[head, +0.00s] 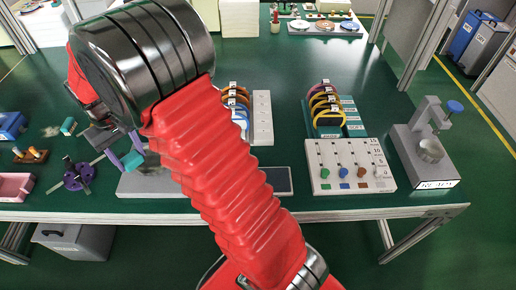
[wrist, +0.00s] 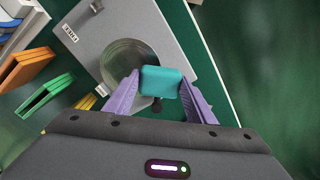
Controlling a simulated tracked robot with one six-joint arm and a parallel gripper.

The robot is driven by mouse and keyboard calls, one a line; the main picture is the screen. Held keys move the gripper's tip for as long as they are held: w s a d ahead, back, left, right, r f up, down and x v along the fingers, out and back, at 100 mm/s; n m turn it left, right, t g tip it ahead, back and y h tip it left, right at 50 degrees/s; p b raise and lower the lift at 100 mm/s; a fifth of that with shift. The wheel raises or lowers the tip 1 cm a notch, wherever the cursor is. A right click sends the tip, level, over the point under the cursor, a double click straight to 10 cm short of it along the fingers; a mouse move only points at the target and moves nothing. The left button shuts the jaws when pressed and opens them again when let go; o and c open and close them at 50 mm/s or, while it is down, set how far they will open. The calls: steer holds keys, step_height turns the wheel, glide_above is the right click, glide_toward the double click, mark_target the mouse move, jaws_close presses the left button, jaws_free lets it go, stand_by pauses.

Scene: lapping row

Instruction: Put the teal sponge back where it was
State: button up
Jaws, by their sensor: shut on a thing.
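The teal sponge (wrist: 161,81) is a small block held between the purple fingers of my gripper (wrist: 160,98) in the wrist view. My gripper is shut on it. In the head view the sponge (head: 133,161) shows between the fingertips of my gripper (head: 126,156), left of my arm, near a grey flat device (head: 150,184) at the table's front. In the wrist view a round, glassy disc on a grey plate (wrist: 88,28) lies behind the sponge. I cannot tell how high the sponge is above it.
A purple star-shaped fixture (head: 79,177), a small teal item (head: 68,126) and a pink tray (head: 14,186) are at the left. A white panel with coloured knobs (head: 348,166) and a grey press (head: 424,150) stand at the right.

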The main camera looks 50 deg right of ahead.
steer(key=shift+w, duration=0.35)
steer(key=shift+d, duration=0.25)
steer(key=shift+d, duration=0.35)
steer(key=d, duration=0.3)
steer(key=s+d+m, duration=0.1)
steer(key=d, duration=0.1)
steer(key=s+d+m, duration=0.1)
steer(key=d, duration=0.2)
steer(key=shift+s+d, duration=0.1)
steer(key=shift+d, duration=0.25)
steer(key=s+d+m, duration=0.4)
steer(key=s+d, duration=0.7)
steer(key=d, duration=0.2)
steer(key=s+d+f+m, duration=0.1)
steer(key=s+d+m, duration=0.2)
steer(key=s+d, duration=0.8)
steer(key=d, duration=0.3)
steer(key=shift+s+m, duration=0.15)
steer(key=shift+m, duration=0.25)
steer(key=shift+f, duration=0.1)
